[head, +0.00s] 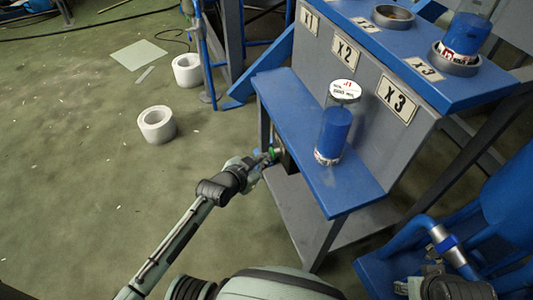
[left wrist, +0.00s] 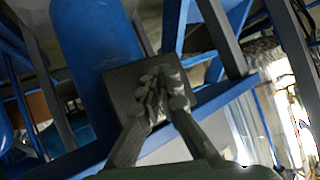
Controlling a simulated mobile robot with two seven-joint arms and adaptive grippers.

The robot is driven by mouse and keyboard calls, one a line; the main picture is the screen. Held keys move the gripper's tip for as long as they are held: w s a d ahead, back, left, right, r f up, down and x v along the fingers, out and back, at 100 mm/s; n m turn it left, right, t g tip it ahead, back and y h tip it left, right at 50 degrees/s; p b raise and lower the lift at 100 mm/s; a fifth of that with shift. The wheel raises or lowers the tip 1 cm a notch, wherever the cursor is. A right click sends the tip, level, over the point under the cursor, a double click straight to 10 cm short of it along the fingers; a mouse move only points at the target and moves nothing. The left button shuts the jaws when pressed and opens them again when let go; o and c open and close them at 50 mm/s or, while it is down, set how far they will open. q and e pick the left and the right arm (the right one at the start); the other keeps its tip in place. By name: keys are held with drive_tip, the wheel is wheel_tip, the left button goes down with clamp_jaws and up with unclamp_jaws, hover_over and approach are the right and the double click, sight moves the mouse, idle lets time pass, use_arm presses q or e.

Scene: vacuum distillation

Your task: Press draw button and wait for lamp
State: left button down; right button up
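My left gripper (head: 268,157) is at the left side of the blue shelf, beside a small dark box partly hidden under the shelf edge. A small green spot (head: 274,152) shows at its fingertips; I cannot tell whether it is the button or a lamp. In the left wrist view, the left gripper's fingers (left wrist: 158,88) are together with nothing seen between them. They are in front of the dark box (left wrist: 122,82) and hide part of its face. Contact cannot be made out. My right arm's end (head: 450,286) shows at the bottom right, its fingers unclear.
A clear cylinder with blue contents (head: 335,132) stands on the blue shelf (head: 283,110). Another blue-filled vessel (head: 465,35) sits in a ring on the upper bench, marked X1, X2 and X3. Blue pipework (head: 415,235) is at right. White rolls (head: 157,125) lie on the open floor at left.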

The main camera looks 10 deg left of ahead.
use_arm(q)
drive_tip(key=shift+w+d+r, duration=0.1)
drive_tip(key=shift+d+r, duration=0.35)
drive_tip(key=shift+r, duration=0.05)
drive_tip(key=s+a+p, duration=0.1)
drive_tip(key=s+a, duration=0.2)
drive_tip(key=a, duration=0.2)
drive_tip(key=shift+s+a+f, duration=0.3)
drive_tip(key=shift+s+f, duration=0.05)
idle(0.3)
